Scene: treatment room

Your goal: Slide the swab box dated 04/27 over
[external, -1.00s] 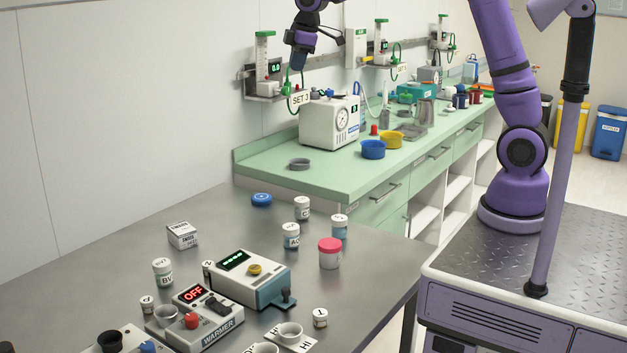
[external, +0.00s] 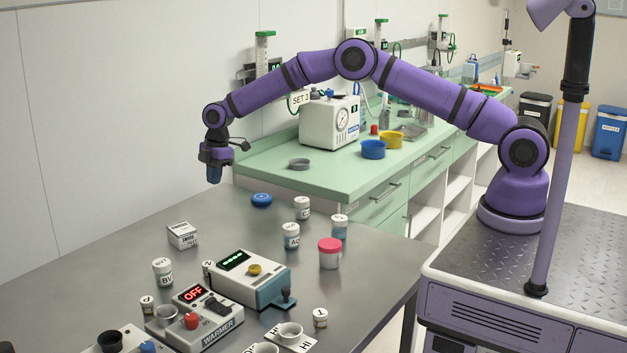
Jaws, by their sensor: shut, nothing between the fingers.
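A small white box with dark print (external: 182,235) stands on the grey metal table (external: 110,262), toward its back left. It is the only box of this kind in view; its print is too small for me to read a date. My gripper (external: 214,180) points down, shut and empty, in the air above the far part of the table. In the picture it is above and a little right of the box, not touching it.
A blue lid (external: 261,200), several labelled jars (external: 291,236) and a pink-lidded cup (external: 330,253) stand right of the box. A warmer reading OFF (external: 208,318) and another device (external: 250,278) stand nearer. The table's left part is clear.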

